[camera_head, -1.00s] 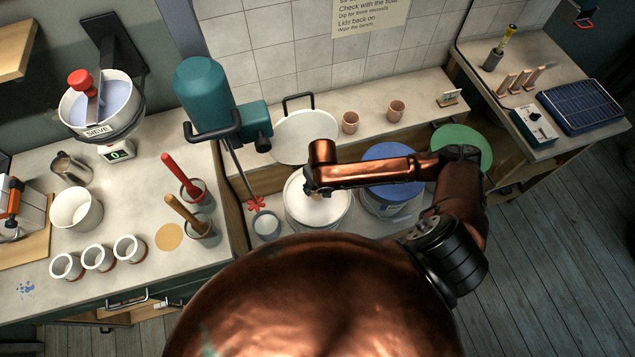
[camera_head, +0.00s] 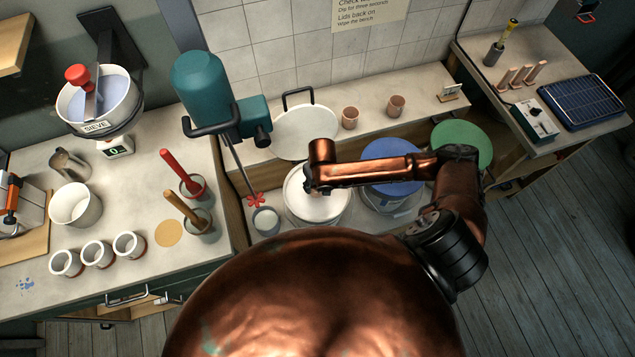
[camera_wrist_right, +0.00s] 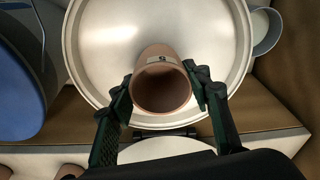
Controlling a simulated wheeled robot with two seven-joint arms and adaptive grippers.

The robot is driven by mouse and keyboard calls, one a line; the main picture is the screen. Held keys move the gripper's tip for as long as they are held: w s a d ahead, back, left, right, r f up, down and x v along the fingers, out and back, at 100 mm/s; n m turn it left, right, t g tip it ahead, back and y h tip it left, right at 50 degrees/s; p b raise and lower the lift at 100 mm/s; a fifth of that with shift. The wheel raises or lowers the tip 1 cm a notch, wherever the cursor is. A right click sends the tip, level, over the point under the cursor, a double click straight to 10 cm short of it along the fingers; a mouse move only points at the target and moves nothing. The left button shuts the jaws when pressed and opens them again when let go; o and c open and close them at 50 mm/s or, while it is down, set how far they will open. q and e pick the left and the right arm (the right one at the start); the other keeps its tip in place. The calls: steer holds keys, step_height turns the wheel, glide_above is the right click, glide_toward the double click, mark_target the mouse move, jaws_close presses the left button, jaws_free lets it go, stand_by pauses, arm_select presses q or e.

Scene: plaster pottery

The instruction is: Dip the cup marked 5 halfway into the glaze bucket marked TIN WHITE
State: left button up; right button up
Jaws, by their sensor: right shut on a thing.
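The cup marked 5 (camera_wrist_right: 162,90) is pinkish-brown clay. I cannot tell whether the cup's far end touches the glaze. In the head view my right gripper (camera_head: 314,187) hides most of the cup. No bucket label is readable. My left gripper is not in view.
A white lid (camera_head: 303,130) with a dark handle stands behind the bucket. A blue-lidded bucket (camera_head: 388,155) and a green lid (camera_head: 465,138) are to the right. A teal mixer (camera_head: 205,90) and a small pail (camera_head: 266,221) are to the left. Two clay cups (camera_head: 350,117) stand on the back shelf.

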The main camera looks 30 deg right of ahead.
mark_target(317, 189)
steer(key=shift+f+b, duration=0.4)
steer(key=shift+f, duration=1.65)
steer(key=shift+r+p, duration=0.1)
steer(key=shift+p, duration=0.4)
stand_by(2.0)
steer(key=shift+r+p, duration=3.4)
steer(key=shift+p, duration=1.15)
